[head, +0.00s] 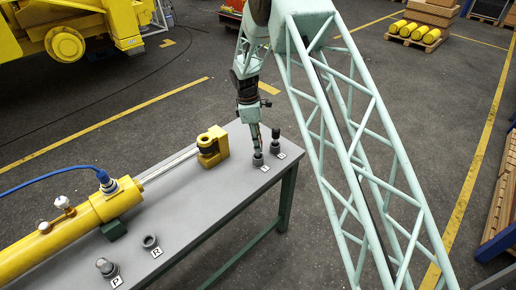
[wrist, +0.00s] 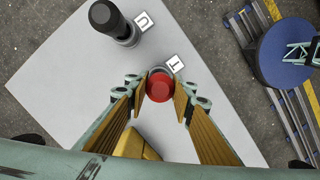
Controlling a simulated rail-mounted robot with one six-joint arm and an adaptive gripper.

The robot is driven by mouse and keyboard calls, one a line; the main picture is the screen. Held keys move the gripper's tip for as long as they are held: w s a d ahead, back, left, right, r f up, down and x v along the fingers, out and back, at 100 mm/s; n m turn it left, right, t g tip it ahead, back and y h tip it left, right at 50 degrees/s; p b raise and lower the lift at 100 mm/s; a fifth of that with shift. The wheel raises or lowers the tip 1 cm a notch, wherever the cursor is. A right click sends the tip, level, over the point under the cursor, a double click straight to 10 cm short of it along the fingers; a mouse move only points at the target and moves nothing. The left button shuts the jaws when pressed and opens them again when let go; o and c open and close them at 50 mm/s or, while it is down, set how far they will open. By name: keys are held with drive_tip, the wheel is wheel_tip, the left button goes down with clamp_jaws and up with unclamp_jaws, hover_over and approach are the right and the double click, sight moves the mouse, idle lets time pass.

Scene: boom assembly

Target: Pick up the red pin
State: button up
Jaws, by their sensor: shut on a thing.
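The red pin (wrist: 159,88) shows in the wrist view between the fingertips of my gripper (wrist: 160,98), which is shut on it. A grey holder (wrist: 159,71) shows just beyond the pin, beside the tag marked T. In the head view my gripper (head: 256,147) points down over the holder (head: 258,159) at the table's far end. The red pin is hidden there by the fingers. I cannot tell whether the pin is still seated in the holder.
A dark-topped pin (wrist: 104,16) stands close by in a holder, beside the tag marked U; it also shows in the head view (head: 275,134). The grey table (head: 195,200) bears a yellow cylinder (head: 98,206) with a rod and yellow end (head: 212,145). Holders P (head: 106,267) and R (head: 149,241) stand nearer.

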drive_tip(key=shift+r, duration=0.15)
drive_tip(key=shift+r, duration=4.9)
